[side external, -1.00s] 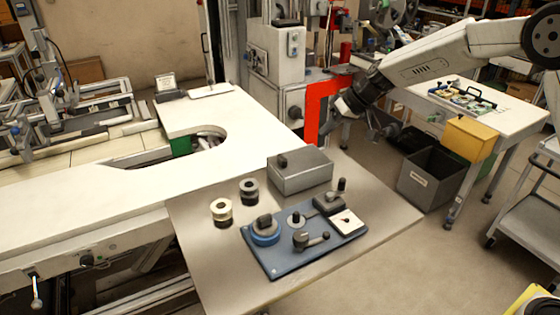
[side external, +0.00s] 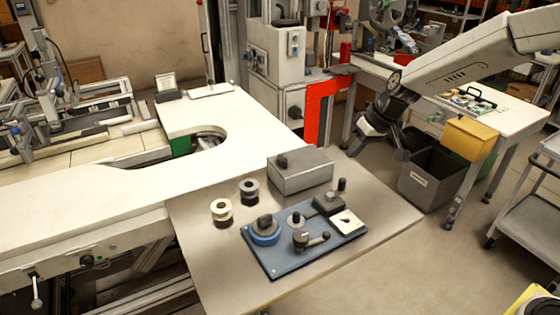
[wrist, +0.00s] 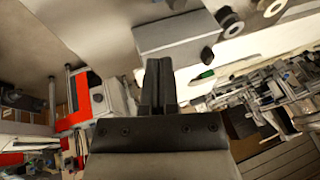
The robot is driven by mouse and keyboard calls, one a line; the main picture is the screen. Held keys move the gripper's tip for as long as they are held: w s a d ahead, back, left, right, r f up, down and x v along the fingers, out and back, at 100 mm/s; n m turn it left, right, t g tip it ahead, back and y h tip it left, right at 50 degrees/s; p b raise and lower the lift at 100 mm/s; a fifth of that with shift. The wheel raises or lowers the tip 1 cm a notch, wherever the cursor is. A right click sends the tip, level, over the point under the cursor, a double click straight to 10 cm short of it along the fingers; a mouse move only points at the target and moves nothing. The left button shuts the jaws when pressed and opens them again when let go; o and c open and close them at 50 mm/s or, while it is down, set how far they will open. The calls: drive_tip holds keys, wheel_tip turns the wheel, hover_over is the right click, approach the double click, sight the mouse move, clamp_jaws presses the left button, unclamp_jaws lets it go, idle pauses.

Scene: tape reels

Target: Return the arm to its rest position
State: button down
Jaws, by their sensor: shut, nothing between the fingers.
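My gripper (side external: 357,148) hangs in the air beyond the far right edge of the grey table (side external: 385,215) in the side external view, clear of everything on it. In the wrist view my gripper's fingers (wrist: 160,85) are together with nothing between them. The blue board (side external: 285,262) on the table carries a blue reel (side external: 264,232), a crank (side external: 312,239) and a white square plate (side external: 347,223). A white reel (side external: 221,211) and a dark reel (side external: 249,190) sit left of the board.
A grey box (side external: 300,172) stands at the back of the table. A red frame (side external: 320,110) stands behind my gripper. A dark bin (side external: 430,178), a yellow box (side external: 468,138) and a white side table (side external: 510,125) are to the right. Floor is open at front right.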

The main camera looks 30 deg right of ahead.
drive_tip(key=s+f+h, duration=0.1)
drive_tip(key=s+f, duration=0.2)
drive_tip(key=s, duration=0.7)
drive_tip(key=s+d+f+g+h, duration=0.1)
drive_tip(key=s+f+h, duration=0.1)
drive_tip(key=s, duration=0.8)
drive_tip(key=shift+d+f, duration=0.15)
drive_tip(key=shift+f, duration=0.25)
drive_tip(key=c, duration=1.3)
unclamp_jaws()
